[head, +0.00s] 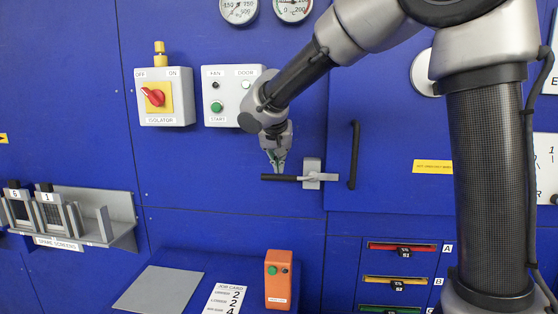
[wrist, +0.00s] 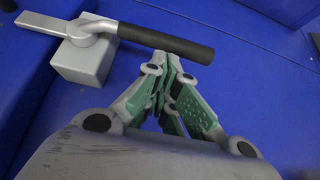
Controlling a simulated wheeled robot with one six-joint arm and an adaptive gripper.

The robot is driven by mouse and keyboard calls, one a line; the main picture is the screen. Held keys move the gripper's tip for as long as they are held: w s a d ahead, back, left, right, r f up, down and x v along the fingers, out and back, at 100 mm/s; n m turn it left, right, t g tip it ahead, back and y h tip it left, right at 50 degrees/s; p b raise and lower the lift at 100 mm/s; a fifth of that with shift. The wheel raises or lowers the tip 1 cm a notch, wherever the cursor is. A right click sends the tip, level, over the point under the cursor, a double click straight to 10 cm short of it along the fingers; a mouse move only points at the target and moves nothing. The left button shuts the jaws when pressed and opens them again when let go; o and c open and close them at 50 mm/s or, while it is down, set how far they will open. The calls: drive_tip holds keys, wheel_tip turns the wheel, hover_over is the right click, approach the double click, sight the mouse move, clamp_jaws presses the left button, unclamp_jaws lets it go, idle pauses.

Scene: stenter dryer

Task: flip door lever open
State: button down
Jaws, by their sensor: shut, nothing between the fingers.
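The door lever (head: 285,178) has a black grip lying horizontally, pointing left from a grey block (head: 312,172) at the left edge of the blue door (head: 385,150). In the wrist view, the lever's black grip (wrist: 165,42) runs across the top, with its grey block (wrist: 85,60) at upper left. My gripper (head: 277,170) is shut and empty, with its fingertips at the black grip, near its middle. In the wrist view, the gripper fingertips (wrist: 168,62) are right by the grip; I cannot tell whether they touch it.
A fixed black door handle (head: 354,155) stands right of the lever. The isolator box (head: 164,96) and the start button panel (head: 222,97) are on the wall above left. An orange control box (head: 278,280) and a job card (head: 225,299) are on the ledge below.

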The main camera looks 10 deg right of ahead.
drive_tip(key=shift+a+f+h, duration=0.15)
drive_tip(key=shift+f+h, duration=0.15)
drive_tip(key=shift+f, duration=0.05)
drive_tip(key=shift+w+a+f+n+g+h, duration=0.1)
drive_tip(key=shift+a+f+n+g+h, duration=0.1)
drive_tip(key=shift+f+h, duration=0.25)
drive_tip(key=shift+w+a+f+n+g+h, duration=0.1)
drive_tip(key=shift+f+n+g+h, duration=0.1)
drive_tip(key=shift+f+h, duration=0.2)
drive_tip(key=s+d+f+n+g+h, duration=0.1)
drive_tip(key=d+f+n+h, duration=0.3)
drive_tip(key=f+h, duration=0.7)
drive_tip(key=shift+s+d+f+n, duration=0.3)
drive_tip(key=shift+s+d+f, duration=0.4)
drive_tip(key=shift+d, duration=0.3)
drive_tip(key=shift+d+f, duration=0.1)
drive_tip(key=shift+w, duration=0.15)
